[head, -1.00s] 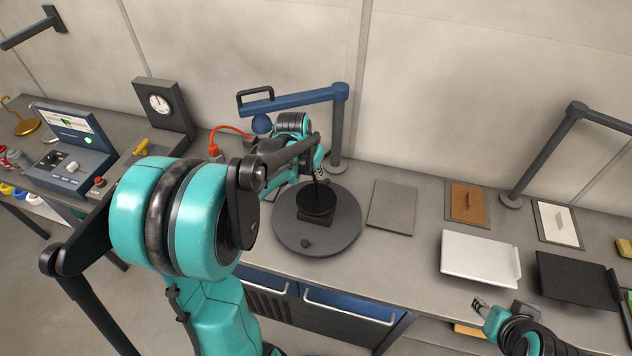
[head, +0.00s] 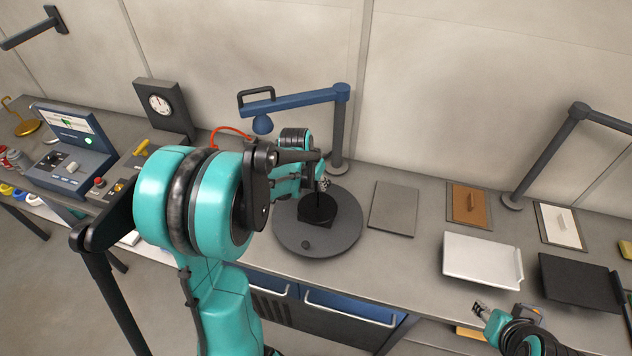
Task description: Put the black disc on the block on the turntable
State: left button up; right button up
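The black disc (head: 317,207) lies on the dark block (head: 317,223), which stands on the round grey turntable (head: 290,238). A thin upright stem shows at the disc's middle. My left gripper (head: 323,184) is just above and behind the disc, close to the top of the stem. It is small and partly hidden by my own arm, so I cannot tell its opening or whether it touches the stem. My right gripper (head: 479,307) is at the lower right, in front of the counter and far from the disc. Its fingers are too small to read.
A blue lamp-like arm (head: 300,99) on a post stands behind the turntable. A grey plate (head: 393,208) lies to its right, then a white tray (head: 478,262) and a black tray (head: 572,283). A small dark knob (head: 306,245) sits on the turntable's front.

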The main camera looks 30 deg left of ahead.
pick_arm(q)
jog(key=shift+r, duration=0.1)
jog(key=shift+r, duration=0.25)
jog(key=p+v, duration=0.2)
jog(key=v, duration=0.9)
jog(key=s+d+t, duration=0.2)
jog(key=s+d, duration=1.2)
jog(key=d, duration=0.1)
jog(key=shift+s+d+r+t, duration=0.25)
jog(key=shift+s+d+t, duration=0.05)
jog(key=shift+s, duration=0.05)
notch_tip(320, 180, down, 18)
jog(key=b, duration=1.7)
